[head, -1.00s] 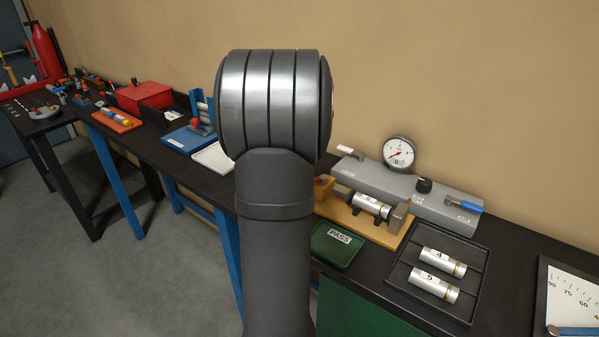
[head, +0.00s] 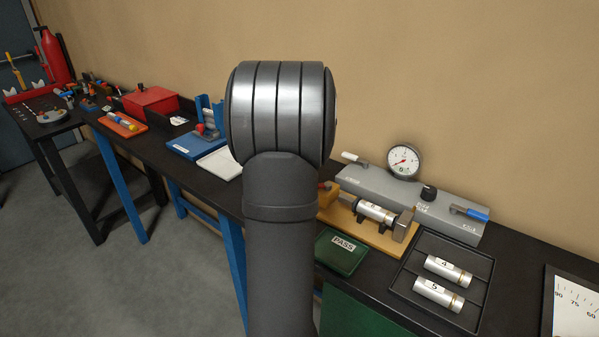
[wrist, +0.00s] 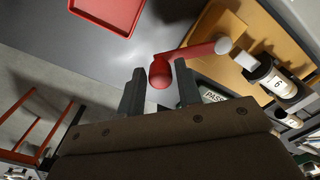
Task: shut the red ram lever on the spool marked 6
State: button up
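The spool marked 6 (wrist: 275,84) is a silver cylinder with a white label, lying on a wooden base (wrist: 228,68). It also shows in the head view (head: 375,212). The red ram lever (wrist: 190,54) reaches left from a pale pivot and ends in a round red knob (wrist: 159,72). In the head view only a bit of red (head: 326,187) shows beside my arm. My gripper (wrist: 159,72) is open, with a dark finger on each side of the knob and gaps beside it. My arm hides the gripper in the head view.
A grey panel with a dial gauge (head: 403,161) stands behind the base. The green PASS tray (head: 341,263) lies in front. A black tray (head: 474,316) to the right holds spools 4 and 5. A red tray (wrist: 122,29) lies at the top of the wrist view.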

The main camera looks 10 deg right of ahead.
jog(key=shift+o, duration=0.8)
notch_tip(320, 180, up, 17)
jog(key=shift+r, duration=0.2)
jog(key=shift+c, duration=0.4)
